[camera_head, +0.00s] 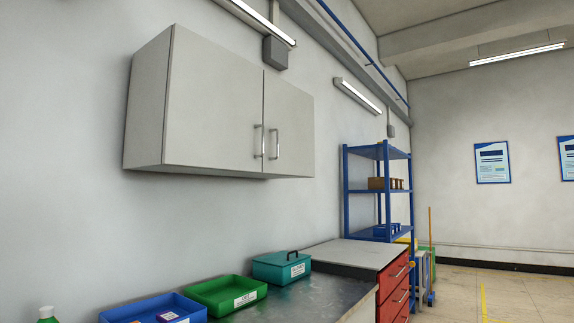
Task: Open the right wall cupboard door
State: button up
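The grey wall cupboard hangs on the left wall, with two doors side by side. Its right door (289,124) is closed and level with the left door (212,100). The right door's vertical metal handle (277,144) sits near the seam between the doors, low on the panel. The left door's handle (258,141) stands just beside it, across the seam. My gripper is not in view.
Below the cupboard is a workbench (345,254) with a blue tray (188,311), a green tray (223,294) and a teal box (281,267). A blue shelf rack (346,190) stands beyond it. The space in front of the cupboard doors looks clear.

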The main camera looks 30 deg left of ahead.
aim_at(288, 116)
jog(key=i+u, duration=0.25)
jog(key=i, duration=0.25)
jog(key=i+l+u, duration=0.2)
jog(key=i, duration=0.25)
jog(key=i+l+u, duration=0.25)
jog(key=i, duration=0.2)
jog(key=i+l+u, duration=0.25)
jog(key=i, duration=0.2)
